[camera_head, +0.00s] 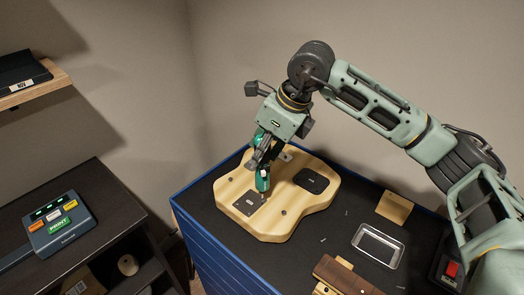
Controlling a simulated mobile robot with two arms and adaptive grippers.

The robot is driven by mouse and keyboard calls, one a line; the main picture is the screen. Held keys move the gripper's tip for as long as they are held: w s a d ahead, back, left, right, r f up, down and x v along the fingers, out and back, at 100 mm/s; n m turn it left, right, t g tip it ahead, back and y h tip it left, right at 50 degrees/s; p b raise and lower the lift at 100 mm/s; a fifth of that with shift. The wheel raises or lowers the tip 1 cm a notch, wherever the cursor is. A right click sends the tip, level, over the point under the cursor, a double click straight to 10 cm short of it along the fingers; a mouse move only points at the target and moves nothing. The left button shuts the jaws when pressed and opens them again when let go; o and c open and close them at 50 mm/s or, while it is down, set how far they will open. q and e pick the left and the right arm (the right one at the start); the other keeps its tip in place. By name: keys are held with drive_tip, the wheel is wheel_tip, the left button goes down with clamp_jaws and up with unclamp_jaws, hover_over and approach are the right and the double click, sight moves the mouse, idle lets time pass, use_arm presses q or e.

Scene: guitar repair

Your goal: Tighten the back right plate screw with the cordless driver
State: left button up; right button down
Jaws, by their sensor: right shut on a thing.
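The green cordless driver (263,181) is held upright in my right gripper (262,158), which is shut on it above the pale wooden guitar body (275,225). The driver's lower end is over or beside the far right part of a dark rectangular plate (248,204) on the body. I cannot tell whether its tip touches a screw. The plate's far right corner is hidden or too small to make out. A black rounded cover (311,181) lies on the body to the right. My left gripper is not in view.
The body lies on a dark-topped blue bench (222,262). A metal tray (378,245), a tan block (394,207), a brown wooden piece (346,276) and small loose bits are to its right. A dark cabinet with a button device (60,226) stands left.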

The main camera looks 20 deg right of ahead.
sight(258, 136)
drive_tip(key=shift+r+p, duration=1.35)
drive_tip(key=shift+r, duration=1.7)
